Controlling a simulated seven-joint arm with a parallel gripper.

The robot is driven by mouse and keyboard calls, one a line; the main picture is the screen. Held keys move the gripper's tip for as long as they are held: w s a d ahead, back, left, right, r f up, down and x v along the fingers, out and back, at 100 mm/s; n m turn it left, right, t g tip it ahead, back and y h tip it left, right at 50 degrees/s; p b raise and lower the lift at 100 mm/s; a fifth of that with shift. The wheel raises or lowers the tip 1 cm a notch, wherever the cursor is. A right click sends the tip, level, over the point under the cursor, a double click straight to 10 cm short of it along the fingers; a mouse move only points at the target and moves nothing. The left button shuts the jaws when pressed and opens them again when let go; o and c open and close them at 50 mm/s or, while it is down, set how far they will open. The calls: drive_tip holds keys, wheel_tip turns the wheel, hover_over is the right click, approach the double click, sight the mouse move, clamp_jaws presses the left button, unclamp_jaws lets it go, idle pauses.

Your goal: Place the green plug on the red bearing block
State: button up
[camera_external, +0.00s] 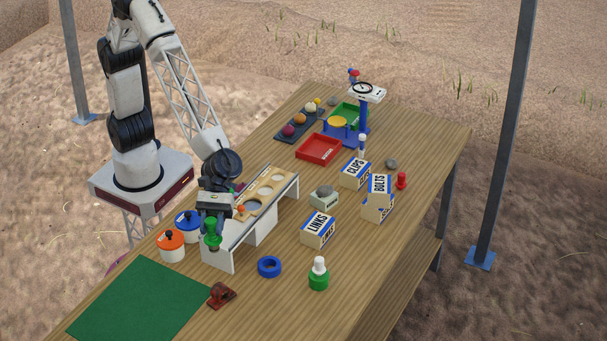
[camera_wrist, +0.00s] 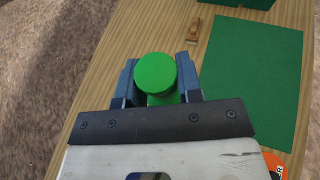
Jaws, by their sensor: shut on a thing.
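My gripper (camera_external: 211,222) is shut on the green plug (camera_external: 212,240) and holds it in the air near the front end of the white stand. In the wrist view the green plug (camera_wrist: 155,74) has a round green top and sits between the two fingers of my gripper (camera_wrist: 160,88). The red bearing block (camera_external: 221,294), small and dark red, sits on the table in front of and below the plug, by the right corner of the green mat.
The white stand (camera_external: 217,258) with a wooden, holed top is close behind my gripper. Orange (camera_external: 171,247) and blue (camera_external: 188,225) lidded jars stand to its left. A blue ring (camera_external: 269,266) and a green-based white bottle (camera_external: 318,277) lie right. The green mat (camera_external: 140,304) is bare.

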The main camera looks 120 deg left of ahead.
sight(214, 240)
wheel_tip(214, 240, down, 5)
drive_tip(key=shift+a, duration=0.1)
idle(0.4)
wheel_tip(214, 240, down, 6)
idle(0.5)
drive_tip(key=shift+f, duration=0.2)
drive_tip(key=shift+f, duration=1.8)
drive_tip(key=shift+f, duration=0.1)
drive_tip(key=o, duration=1)
drive_tip(key=shift+c, duration=0.2)
